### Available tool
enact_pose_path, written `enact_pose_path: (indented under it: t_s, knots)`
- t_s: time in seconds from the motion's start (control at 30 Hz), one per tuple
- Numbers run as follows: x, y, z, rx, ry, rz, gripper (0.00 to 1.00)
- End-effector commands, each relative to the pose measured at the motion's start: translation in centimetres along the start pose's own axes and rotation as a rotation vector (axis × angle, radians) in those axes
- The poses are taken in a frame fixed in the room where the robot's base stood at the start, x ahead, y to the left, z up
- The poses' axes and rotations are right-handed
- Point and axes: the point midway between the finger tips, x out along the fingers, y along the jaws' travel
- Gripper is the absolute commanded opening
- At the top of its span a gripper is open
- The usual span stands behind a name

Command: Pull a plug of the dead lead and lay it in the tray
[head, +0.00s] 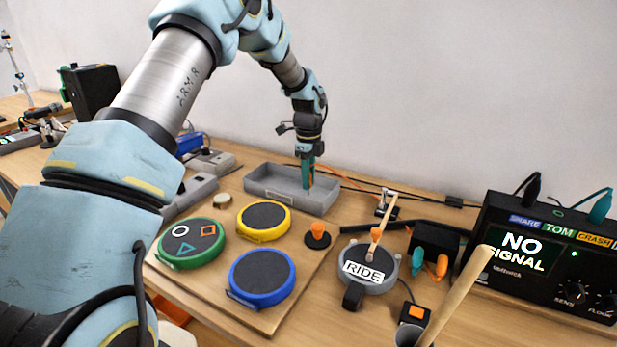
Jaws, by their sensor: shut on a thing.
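My gripper (306,181) points straight down over the right part of the grey tray (268,197). The fingertips look to be within the tray's walls; whether the plug touches the floor I cannot tell. A thin orange lead (345,181) runs right from behind the gripper, past the tray. The sound module (512,282) at the right reads "NO SIGNAL". A black plug (533,188) and a teal plug (600,208) stand in its top.
Green (190,262), yellow (264,238) and blue (262,293) pads lie on a board before the tray. A grey "RIDE" pad (382,283) bears a drumstick. A black box (434,241) has teal and orange plugs in front. Power strips (197,190) lie left of the tray.

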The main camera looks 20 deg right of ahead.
Motion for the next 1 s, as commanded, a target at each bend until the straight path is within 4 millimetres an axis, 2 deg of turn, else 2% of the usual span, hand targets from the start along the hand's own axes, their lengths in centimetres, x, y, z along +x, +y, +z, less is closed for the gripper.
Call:
enact_pose_path:
  t_s: [0.1,0.13,0.43,0.77,0.87,1.0]
  knots:
    - [0.0,0.0,0.0,0.000,0.000,0.000,0.00]
    - [0.0,0.0,0.0,0.000,0.000,0.000,0.26]
    - [-0.1,0.0,0.0,0.000,0.000,0.000,0.60]
    - [-0.4,0.0,0.0,0.000,0.000,-0.001,0.60]
    - [-1.6,-0.1,0.0,0.000,-0.001,-0.004,0.60]
    - [-4.2,-0.1,0.1,-0.001,-0.001,-0.005,0.60]
